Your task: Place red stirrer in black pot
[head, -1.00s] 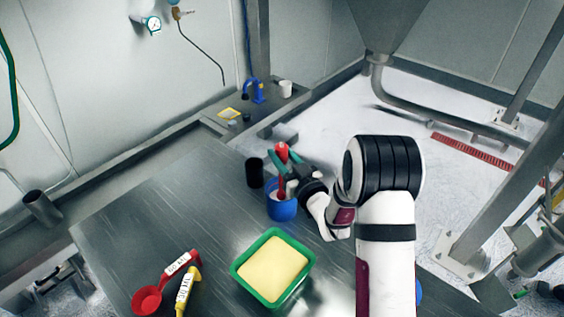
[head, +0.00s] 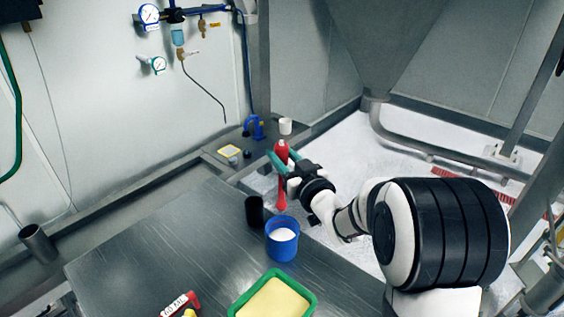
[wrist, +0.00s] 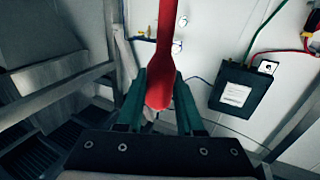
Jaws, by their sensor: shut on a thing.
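The red stirrer (head: 282,188) is upright in my gripper (head: 279,163), its lower end above the table. In the wrist view the stirrer (wrist: 163,85) stands between the two green fingers of my gripper (wrist: 160,98), which are shut on it. The black pot (head: 255,211) stands upright on the table, just left of the stirrer's lower end and apart from it. The pot is not seen in the wrist view.
A blue container (head: 282,243) with white powder stands right of and nearer than the black pot. A green tub (head: 241,304) of yellow material is at the near edge of view. Red and yellow labelled tools (head: 180,304) lie lower left. The metal table (head: 165,235) is clear left of the pot.

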